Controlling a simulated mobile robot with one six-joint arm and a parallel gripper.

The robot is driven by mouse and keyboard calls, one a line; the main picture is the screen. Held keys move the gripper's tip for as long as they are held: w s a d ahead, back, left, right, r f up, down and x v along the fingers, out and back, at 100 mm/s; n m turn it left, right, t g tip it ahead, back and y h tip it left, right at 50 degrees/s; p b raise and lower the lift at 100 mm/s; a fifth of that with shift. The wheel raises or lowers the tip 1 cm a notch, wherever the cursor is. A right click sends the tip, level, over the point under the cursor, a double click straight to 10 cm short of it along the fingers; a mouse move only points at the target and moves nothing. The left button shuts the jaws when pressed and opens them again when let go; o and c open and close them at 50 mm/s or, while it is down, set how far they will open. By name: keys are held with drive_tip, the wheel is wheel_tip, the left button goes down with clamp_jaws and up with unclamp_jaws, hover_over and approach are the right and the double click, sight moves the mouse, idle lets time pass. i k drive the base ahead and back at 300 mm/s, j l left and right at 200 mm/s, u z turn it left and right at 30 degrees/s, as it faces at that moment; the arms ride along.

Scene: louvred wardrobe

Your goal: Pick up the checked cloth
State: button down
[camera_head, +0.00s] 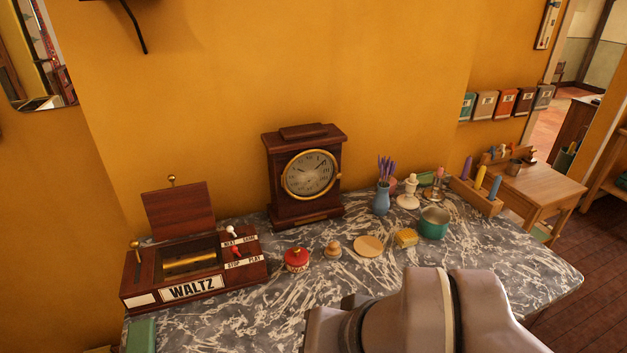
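I cannot make out a checked cloth for certain. A small yellow block-like item (405,237) lies on the marble top (480,285), between a round wooden disc (368,246) and a green pot (433,222). It is too small to tell whether it is folded cloth or something else. My grey arm covers the front middle of the top and hides what lies behind it. My gripper's fingertips do not show.
A dark mantel clock (305,175) stands at the back. A music box marked WALTZ (190,255) is at the left, near a red lidded pot (296,259). The right front is clear.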

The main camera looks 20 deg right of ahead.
sight(406, 238)
drive_tip(key=k+l, duration=0.2)
drive_tip(key=l, duration=0.2)
drive_tip(key=k+l+z, duration=0.1)
drive_tip(key=l, duration=0.25)
drive_tip(key=k+l, duration=0.3)
drive_tip(key=i+l+z, duration=0.3)
drive_tip(key=i+l, duration=0.6)
